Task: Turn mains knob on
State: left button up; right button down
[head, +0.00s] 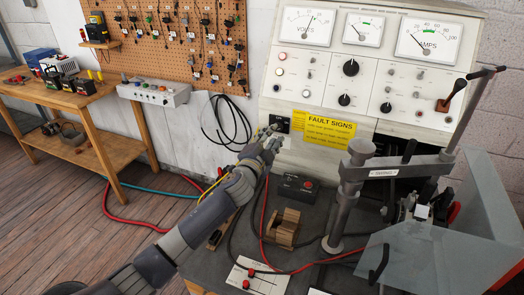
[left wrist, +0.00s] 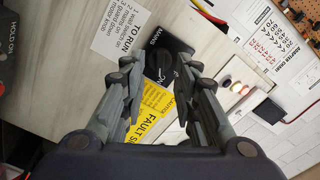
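The mains knob (left wrist: 158,66) is a round black knob on a black plate marked MAINS (left wrist: 160,40), seen in the left wrist view. In the head view the black plate (head: 279,124) shows at the lower left of the white panel, with my gripper partly in front of it. My left gripper (head: 270,138) is at the panel just in front of this plate. In the left wrist view the gripper (left wrist: 154,64) is open, with one finger on each side of the knob. I cannot tell whether the fingers touch it. My right gripper is not in view.
The yellow FAULT SIGNS label (head: 331,131) is right of my gripper. A black box with a red button (head: 299,186), a wooden block (head: 284,228) and cables lie on the bench below. A metal clamp stand (head: 348,190) and a clear guard (head: 480,220) fill the right.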

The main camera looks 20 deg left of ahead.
pick_arm(q)
jog(key=s, duration=0.9)
jog(key=shift+a, duration=0.15)
